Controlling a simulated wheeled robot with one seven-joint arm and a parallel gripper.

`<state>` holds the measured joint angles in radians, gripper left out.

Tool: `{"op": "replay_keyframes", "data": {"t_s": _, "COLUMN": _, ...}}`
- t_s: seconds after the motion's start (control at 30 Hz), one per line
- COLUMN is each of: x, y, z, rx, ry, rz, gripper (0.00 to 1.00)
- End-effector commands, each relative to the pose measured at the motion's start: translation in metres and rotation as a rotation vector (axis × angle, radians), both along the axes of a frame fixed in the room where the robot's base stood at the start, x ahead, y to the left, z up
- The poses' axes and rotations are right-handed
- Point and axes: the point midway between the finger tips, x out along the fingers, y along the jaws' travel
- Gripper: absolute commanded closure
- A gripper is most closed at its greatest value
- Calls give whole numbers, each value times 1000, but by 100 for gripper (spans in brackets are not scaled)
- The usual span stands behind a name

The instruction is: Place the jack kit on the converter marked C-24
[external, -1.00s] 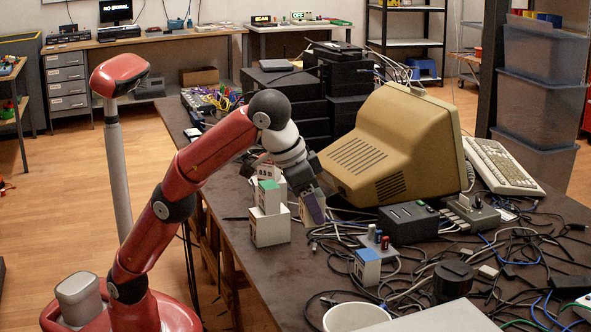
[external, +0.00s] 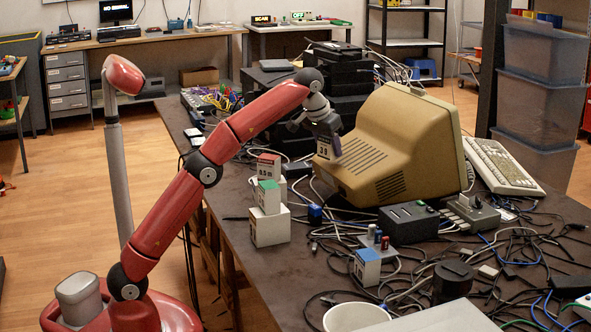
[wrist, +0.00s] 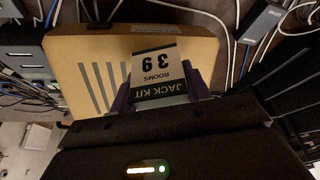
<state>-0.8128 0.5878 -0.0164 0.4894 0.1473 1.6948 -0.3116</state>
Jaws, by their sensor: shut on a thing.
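The jack kit (external: 324,150) is a small box with a dark and pale label reading "JACK KIT ROOMS 39". It also shows in the wrist view (wrist: 158,66), upside down between the purple fingers. My gripper (wrist: 162,92) is shut on it and holds it above the table, in front of the beige monitor's left side in the external view. I cannot read a C-24 mark anywhere, so I cannot tell which thing is that converter.
The beige monitor (external: 390,145) stands close behind the kit. A dark box (external: 408,222) and tangled cables crowd the table's right side.

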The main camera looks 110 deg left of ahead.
Motion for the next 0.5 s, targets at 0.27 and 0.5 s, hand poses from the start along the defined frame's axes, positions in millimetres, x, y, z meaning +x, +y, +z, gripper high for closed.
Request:
{"op": "replay_keyframes", "data": {"t_s": 0.27, "x": -94, "y": 82, "z": -12, "rx": 4, "ry": -5, "rz": 129, "gripper": 78}}
{"op": "replay_keyframes", "data": {"t_s": 0.5, "x": -162, "y": 132, "z": -26, "rx": 1, "ry": -5, "rz": 329, "gripper": 78}}
